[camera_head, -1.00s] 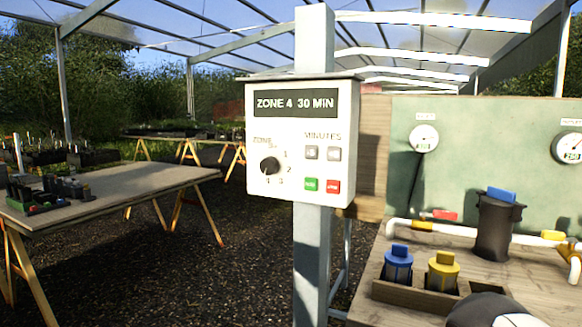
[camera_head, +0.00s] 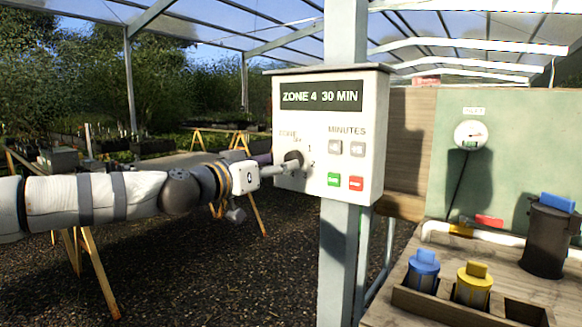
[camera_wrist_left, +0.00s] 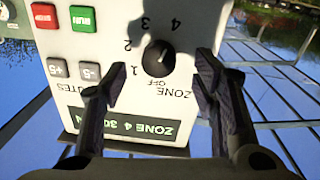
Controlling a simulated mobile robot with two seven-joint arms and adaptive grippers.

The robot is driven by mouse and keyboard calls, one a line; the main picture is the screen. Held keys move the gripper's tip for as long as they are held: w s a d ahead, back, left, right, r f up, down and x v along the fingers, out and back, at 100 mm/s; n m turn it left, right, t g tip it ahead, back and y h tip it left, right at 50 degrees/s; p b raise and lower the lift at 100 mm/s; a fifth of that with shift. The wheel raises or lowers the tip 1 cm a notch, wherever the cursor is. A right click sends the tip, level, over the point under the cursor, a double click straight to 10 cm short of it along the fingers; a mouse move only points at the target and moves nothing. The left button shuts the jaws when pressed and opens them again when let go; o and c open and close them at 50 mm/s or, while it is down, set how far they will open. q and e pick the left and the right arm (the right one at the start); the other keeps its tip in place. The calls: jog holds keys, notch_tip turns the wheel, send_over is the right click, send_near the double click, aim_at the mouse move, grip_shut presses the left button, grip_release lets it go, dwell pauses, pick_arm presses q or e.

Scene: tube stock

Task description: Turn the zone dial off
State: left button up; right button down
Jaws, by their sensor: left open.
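The zone dial (camera_head: 293,158) is a black round knob on the lower left of a white control box (camera_head: 314,112). The display (camera_head: 321,96) reads "ZONE 4 30 MIN". In the left wrist view the dial (camera_wrist_left: 160,58) appears upside down, with OFF below it and 1 to 4 around it. A small light mark on the knob seems to face the 4 side. My left gripper (camera_head: 282,165) is at the box front by the dial. In the left wrist view its open fingers (camera_wrist_left: 161,80) lie either side of the dial, apparently not touching it. My right gripper is out of view.
Minutes buttons (camera_head: 346,148), a green button (camera_head: 334,180) and a red button (camera_head: 356,183) sit right of the dial. The box stands on a grey post (camera_head: 341,265). A wooden bench (camera_head: 400,312) with blue (camera_head: 423,270) and yellow (camera_head: 473,284) capped parts is at right.

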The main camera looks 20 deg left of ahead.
pick_arm(q)
jog(key=x, duration=0.3)
jog(key=shift+w+d+r, duration=0.1)
jog(key=shift+w+d, duration=0.05)
jog(key=shift+w, duration=0.15)
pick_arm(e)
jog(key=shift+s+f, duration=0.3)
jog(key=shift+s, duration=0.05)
pick_arm(q)
jog(key=c, duration=1.2)
jog(key=shift+o, duration=0.2)
